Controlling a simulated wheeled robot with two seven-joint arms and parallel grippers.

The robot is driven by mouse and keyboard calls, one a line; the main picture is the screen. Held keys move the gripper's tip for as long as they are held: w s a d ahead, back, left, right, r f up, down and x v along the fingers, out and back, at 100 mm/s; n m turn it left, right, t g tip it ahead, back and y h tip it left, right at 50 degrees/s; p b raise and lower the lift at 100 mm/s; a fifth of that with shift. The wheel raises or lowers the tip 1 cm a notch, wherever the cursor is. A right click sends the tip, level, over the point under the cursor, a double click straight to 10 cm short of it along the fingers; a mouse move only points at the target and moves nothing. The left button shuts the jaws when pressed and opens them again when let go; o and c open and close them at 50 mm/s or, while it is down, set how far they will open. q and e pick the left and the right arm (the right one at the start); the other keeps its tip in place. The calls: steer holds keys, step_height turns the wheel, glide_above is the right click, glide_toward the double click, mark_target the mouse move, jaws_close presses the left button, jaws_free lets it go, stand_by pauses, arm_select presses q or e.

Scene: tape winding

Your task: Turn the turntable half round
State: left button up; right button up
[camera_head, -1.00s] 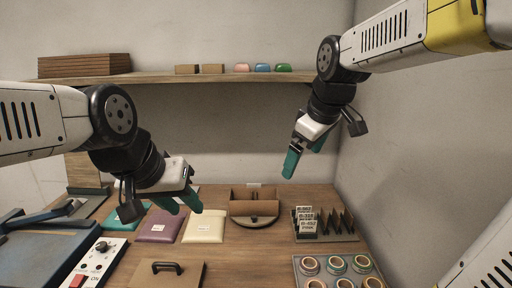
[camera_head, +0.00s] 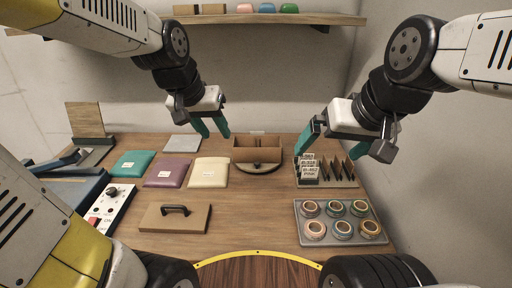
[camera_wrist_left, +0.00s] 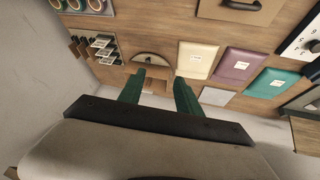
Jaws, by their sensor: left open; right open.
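The turntable (camera_head: 257,168) stands mid-table towards the back. It shows a dark-rimmed half disc with a small dark knob in front and an open brown box behind. It also shows in the left wrist view (camera_wrist_left: 152,59), partly behind the fingers. My left gripper (camera_head: 211,127) is open and empty, above the table to the left of the turntable. Its two green fingers also show in the left wrist view (camera_wrist_left: 157,96), pointing towards the box side. My right gripper (camera_head: 346,145) is open and empty, over the card rack to the right of the turntable.
The card rack (camera_head: 326,172) stands right of the turntable, with a tray of tape rolls (camera_head: 340,242) in front. Cream (camera_head: 209,172), purple (camera_head: 167,172) and teal (camera_head: 131,164) pouches lie left. A handled brown board (camera_head: 175,218) lies in front. A shelf (camera_head: 270,19) runs above the back.

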arm_select(q)
steer(key=w+d+f+m, duration=0.1)
steer(key=w+d+f, duration=0.3)
steer(key=w+f, duration=0.3)
steer(key=m+g, duration=0.1)
glide_toward(257, 163)
steer(key=shift+y, duration=0.3)
steer(key=x, duration=0.8)
steer(key=shift+w+d, duration=0.15)
steer(key=shift+d, duration=0.05)
steer(key=shift+r, duration=0.1)
jaws_close()
